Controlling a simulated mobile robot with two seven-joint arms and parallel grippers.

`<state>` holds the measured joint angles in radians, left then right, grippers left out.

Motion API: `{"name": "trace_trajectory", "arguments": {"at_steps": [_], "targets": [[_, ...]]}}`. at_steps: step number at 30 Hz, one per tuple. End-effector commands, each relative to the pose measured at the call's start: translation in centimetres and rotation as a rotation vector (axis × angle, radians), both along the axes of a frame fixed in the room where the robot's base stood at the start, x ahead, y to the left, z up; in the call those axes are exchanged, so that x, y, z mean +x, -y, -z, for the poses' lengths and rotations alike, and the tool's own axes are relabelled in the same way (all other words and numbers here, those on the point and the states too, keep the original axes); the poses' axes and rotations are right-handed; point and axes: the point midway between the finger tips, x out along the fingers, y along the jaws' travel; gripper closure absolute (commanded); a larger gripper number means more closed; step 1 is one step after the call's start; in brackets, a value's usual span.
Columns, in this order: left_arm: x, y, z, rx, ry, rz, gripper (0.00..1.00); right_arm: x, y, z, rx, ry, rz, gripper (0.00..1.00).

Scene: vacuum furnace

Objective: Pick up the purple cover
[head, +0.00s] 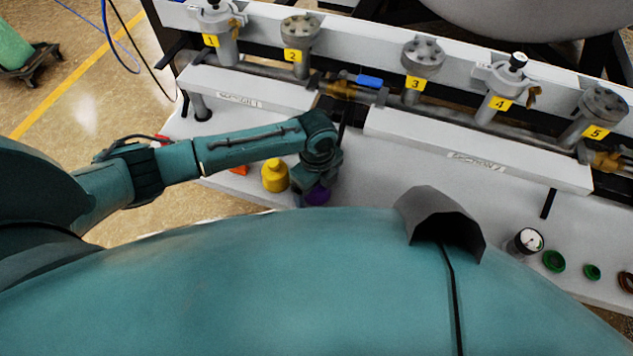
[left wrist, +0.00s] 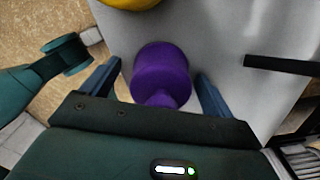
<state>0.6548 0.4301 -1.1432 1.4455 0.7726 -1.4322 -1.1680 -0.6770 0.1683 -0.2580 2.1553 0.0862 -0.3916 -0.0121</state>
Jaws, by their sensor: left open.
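The purple cover (left wrist: 161,72) stands on the white table top in the left wrist view, a round body with a narrower knob. My left gripper (left wrist: 160,85) is open, with one blue finger on each side of the cover and a visible gap to each. In the head view the purple cover (head: 318,195) is mostly hidden below my left gripper (head: 318,180), which is above it at the table's near side. My right gripper is not in view.
A yellow cover (head: 275,175) stands just left of the purple one, with a small orange-red thing (head: 238,169) beyond it. Numbered valves and flanges line the white bench (head: 400,170) behind. A gauge (head: 528,240) and green rings (head: 553,261) lie at the right.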

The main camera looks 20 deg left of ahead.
Motion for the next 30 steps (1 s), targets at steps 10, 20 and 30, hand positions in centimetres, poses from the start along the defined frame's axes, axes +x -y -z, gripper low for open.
{"name": "trace_trajectory", "arguments": {"at_steps": [10,20,30], "targets": [[0.01,-0.03,-0.06,0.001,0.000,-0.001,0.37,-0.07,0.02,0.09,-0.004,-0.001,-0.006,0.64],[0.03,-0.03,-0.08,0.001,0.000,-0.001,0.61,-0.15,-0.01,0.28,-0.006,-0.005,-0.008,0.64],[0.08,-0.05,-0.72,0.000,0.001,-0.002,0.61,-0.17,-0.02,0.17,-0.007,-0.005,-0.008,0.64]]}}
